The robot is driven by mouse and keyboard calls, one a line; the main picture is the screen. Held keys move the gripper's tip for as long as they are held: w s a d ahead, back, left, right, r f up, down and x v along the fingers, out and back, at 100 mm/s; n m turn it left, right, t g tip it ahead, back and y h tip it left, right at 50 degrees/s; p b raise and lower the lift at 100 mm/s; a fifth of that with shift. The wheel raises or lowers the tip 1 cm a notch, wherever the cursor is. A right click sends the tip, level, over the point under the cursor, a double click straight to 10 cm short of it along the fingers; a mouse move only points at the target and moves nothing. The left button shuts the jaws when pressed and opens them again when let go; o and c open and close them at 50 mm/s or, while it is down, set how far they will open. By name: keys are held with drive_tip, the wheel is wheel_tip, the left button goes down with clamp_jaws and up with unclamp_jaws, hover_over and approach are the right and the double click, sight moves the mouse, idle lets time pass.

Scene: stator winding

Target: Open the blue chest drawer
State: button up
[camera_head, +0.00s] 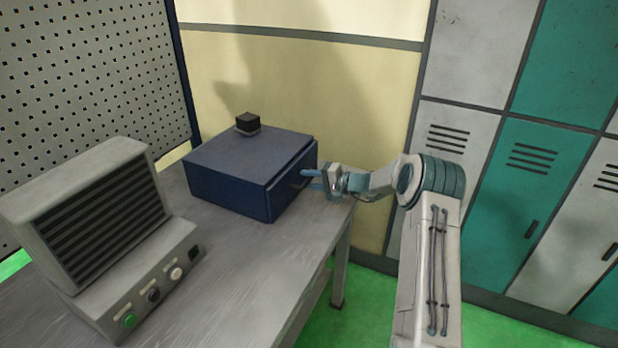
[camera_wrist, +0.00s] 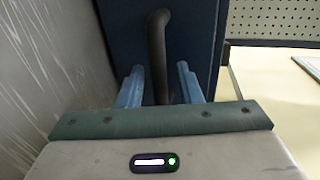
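The blue chest (camera_head: 235,180) stands on the grey table, and its drawer front (camera_head: 291,182) faces right, toward my arm. The drawer looks closed or nearly so. In the wrist view the dark curved handle (camera_wrist: 157,45) stands out from the blue drawer front (camera_wrist: 195,40). My gripper (camera_head: 312,179) is at the drawer front. In the wrist view its two blue fingers (camera_wrist: 160,88) are apart, one on each side of the handle, with a gap visible on both sides. The handle's near end is hidden behind the gripper body.
A small black block (camera_head: 248,122) sits on the chest top. A grey vented machine with buttons (camera_head: 100,235) stands at the front left of the grey table (camera_head: 240,275). A perforated panel (camera_head: 95,75) is at the left, and lockers (camera_head: 540,170) stand at the right.

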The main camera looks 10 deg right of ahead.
drive_tip(key=shift+w+a+f, duration=0.1)
drive_tip(key=shift+w+a, duration=0.1)
drive_tip(key=shift+a, duration=0.1)
clamp_jaws()
drive_tip(key=shift+s+d, duration=0.1)
